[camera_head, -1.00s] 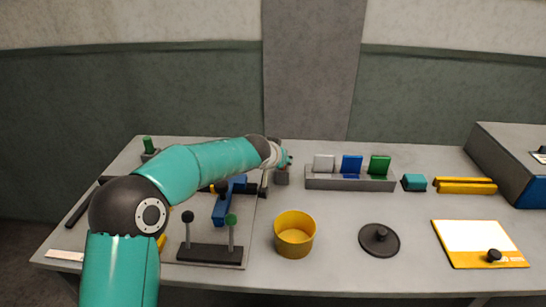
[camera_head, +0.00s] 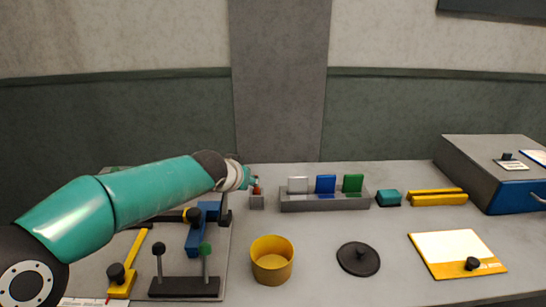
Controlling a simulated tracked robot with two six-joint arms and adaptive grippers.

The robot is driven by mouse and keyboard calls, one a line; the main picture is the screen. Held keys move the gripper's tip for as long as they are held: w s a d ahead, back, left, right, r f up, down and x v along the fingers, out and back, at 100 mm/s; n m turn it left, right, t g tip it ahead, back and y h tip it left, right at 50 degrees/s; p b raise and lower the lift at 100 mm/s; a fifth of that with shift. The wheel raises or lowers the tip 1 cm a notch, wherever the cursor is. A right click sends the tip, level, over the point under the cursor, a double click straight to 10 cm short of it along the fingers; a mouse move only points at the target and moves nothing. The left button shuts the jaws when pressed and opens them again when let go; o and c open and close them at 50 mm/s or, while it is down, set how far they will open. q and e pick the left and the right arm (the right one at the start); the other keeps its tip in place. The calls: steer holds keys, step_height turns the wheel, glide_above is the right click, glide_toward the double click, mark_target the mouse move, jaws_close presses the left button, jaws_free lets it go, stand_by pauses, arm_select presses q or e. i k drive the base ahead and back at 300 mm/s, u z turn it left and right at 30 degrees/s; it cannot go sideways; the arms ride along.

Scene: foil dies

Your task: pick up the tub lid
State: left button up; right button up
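The tub lid, a dark round disc with a small knob (camera_head: 358,260), lies flat on the grey table in the head view. The open yellow tub (camera_head: 272,262) stands upright just left of it, apart from it. My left arm reaches in from the left. Its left gripper (camera_head: 226,208) is up and left of the tub, beside the blue clamp-like part, well away from the lid. Its fingers are small and mostly hidden by the wrist, so their opening cannot be made out. My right gripper is not in view.
A grey rack (camera_head: 324,202) holds white, blue and green plates behind the tub and lid. A white-and-yellow board (camera_head: 457,254) lies right of the lid. A stand with two knobbed levers (camera_head: 184,287) is left of the tub. The table around the lid is bare.

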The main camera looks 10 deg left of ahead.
mark_target(357, 258)
steer(key=z, duration=0.05)
steer(key=k, duration=1)
steer(key=u, duration=0.05)
